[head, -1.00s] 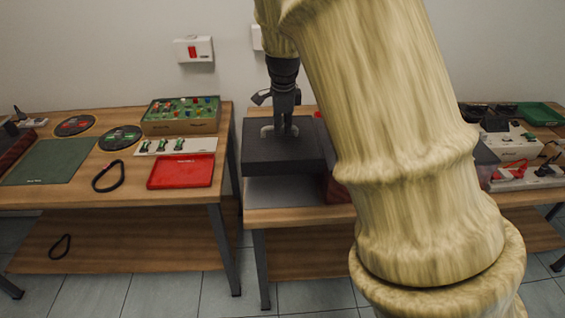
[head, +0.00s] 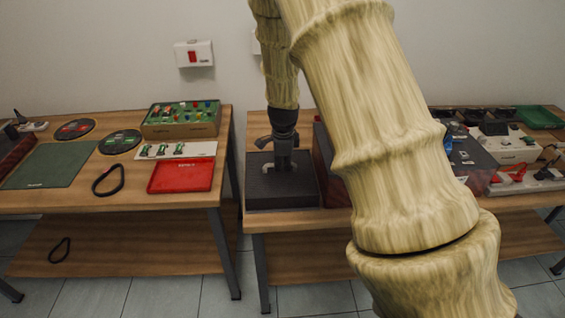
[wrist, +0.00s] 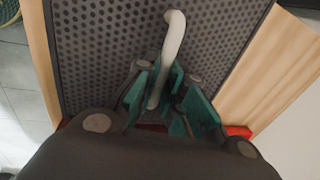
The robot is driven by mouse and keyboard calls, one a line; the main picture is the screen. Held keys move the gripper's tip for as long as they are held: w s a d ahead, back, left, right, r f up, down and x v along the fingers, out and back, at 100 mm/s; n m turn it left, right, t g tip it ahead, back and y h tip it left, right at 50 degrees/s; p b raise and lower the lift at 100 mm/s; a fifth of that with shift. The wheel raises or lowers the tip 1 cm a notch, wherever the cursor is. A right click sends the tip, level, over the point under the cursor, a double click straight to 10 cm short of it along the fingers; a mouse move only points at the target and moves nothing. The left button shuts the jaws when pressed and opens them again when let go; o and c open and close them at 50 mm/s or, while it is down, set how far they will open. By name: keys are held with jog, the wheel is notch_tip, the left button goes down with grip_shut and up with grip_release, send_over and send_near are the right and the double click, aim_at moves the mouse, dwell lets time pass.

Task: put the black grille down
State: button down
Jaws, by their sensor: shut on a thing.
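The black grille (head: 262,195) is a dark square panel at the left end of the middle table, low at the tabletop. The wrist view shows its perforated face (wrist: 110,50) with a pale curved handle (wrist: 174,40). My gripper (head: 283,164) is over the grille and shut on this handle. In the wrist view the teal fingers (wrist: 167,90) are around the handle's lower part. The grille looks level and appears to rest on the table, but its underside is hidden. The grey mat seen there earlier is now covered.
A dark red-sided box (head: 325,160) stands close to the grille's right, partly behind my arm. The left table holds a red tray (head: 180,175), a green mat (head: 45,165) and a box of coloured parts (head: 180,120). A gap separates the two tables.

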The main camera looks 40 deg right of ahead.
aim_at(282, 177)
dwell(0.3)
jog(key=c, duration=1.5)
grip_release()
jog(key=shift+f, duration=0.1)
notch_tip(282, 177, up, 12)
jog(key=s+a, duration=0.1)
jog(key=s, duration=0.1)
jog(key=shift+a+b, duration=0.15)
jog(key=shift+b, duration=0.15)
